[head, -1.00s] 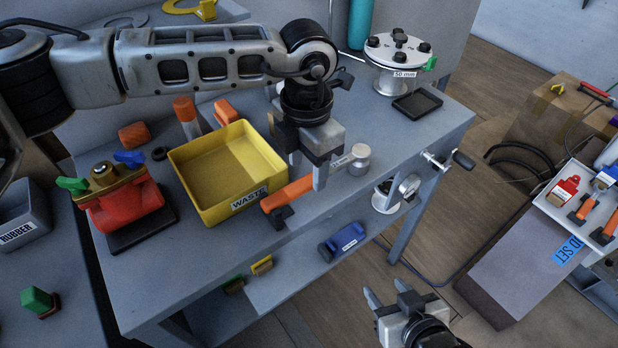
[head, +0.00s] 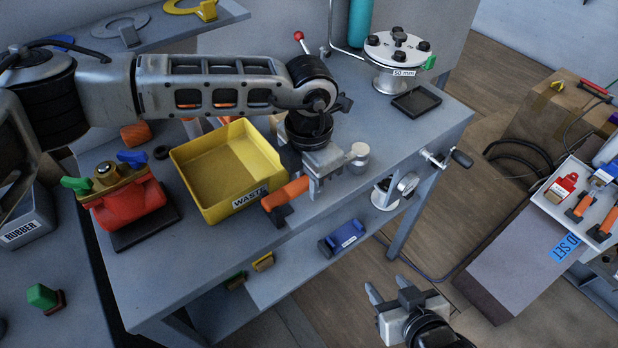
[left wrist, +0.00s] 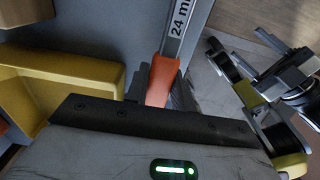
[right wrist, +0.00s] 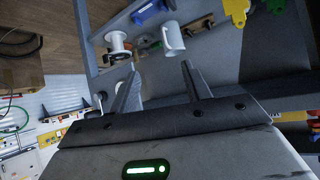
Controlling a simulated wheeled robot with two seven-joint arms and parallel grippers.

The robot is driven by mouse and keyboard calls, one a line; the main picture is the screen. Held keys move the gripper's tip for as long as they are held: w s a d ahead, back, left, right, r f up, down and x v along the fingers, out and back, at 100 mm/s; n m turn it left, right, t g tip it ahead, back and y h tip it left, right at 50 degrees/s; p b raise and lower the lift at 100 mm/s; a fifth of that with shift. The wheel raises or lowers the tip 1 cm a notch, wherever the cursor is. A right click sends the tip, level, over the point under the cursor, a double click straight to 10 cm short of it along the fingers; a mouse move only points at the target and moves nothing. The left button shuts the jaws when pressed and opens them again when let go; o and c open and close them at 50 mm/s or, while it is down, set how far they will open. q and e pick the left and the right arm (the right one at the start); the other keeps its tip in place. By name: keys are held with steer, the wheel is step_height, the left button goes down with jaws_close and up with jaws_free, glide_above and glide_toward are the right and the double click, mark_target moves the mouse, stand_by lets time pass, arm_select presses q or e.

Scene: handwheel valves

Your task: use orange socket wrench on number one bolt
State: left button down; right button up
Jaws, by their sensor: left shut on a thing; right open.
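The orange socket wrench has an orange handle (head: 287,193) and a silver round socket end (head: 358,157). It lies across the front part of the grey bench, right of the yellow bin. The left wrist view shows the orange handle (left wrist: 161,80) and a "24 mm" label on the shaft. The bolted white flange (head: 398,52), marked 50 mm, stands at the bench's back right with several dark bolts; I cannot read their numbers. My right gripper (head: 388,296) is open and empty, beyond the bench front.
The yellow WASTE bin (head: 213,205) stands left of the wrench. A red valve body (head: 127,207) sits on a dark pad at left. A black tray (head: 416,101) lies before the flange. A crank handle (head: 462,158) juts from the bench's right edge.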

arm_select(q)
steer(key=shift+r, duration=0.15)
steer(key=shift+r, duration=0.25)
step_height(320, 180, up, 2)
steer(key=shift+w+r, duration=0.1)
steer(key=s+d+r+b, duration=0.4)
steer(key=s+d+r, duration=0.4)
steer(key=d+r, duration=0.2)
steer(key=shift+d, duration=0.85)
arm_select(e)
steer(key=shift+w+a+f, duration=0.1)
steer(key=shift+a+f, duration=0.25)
steer(key=shift+f, duration=0.35)
arm_select(q)
steer(key=c, duration=1.8)
jaws_free()
steer(key=shift+c, duration=0.2)
jaws_close()
arm_select(e)
steer(key=shift+w, duration=0.1)
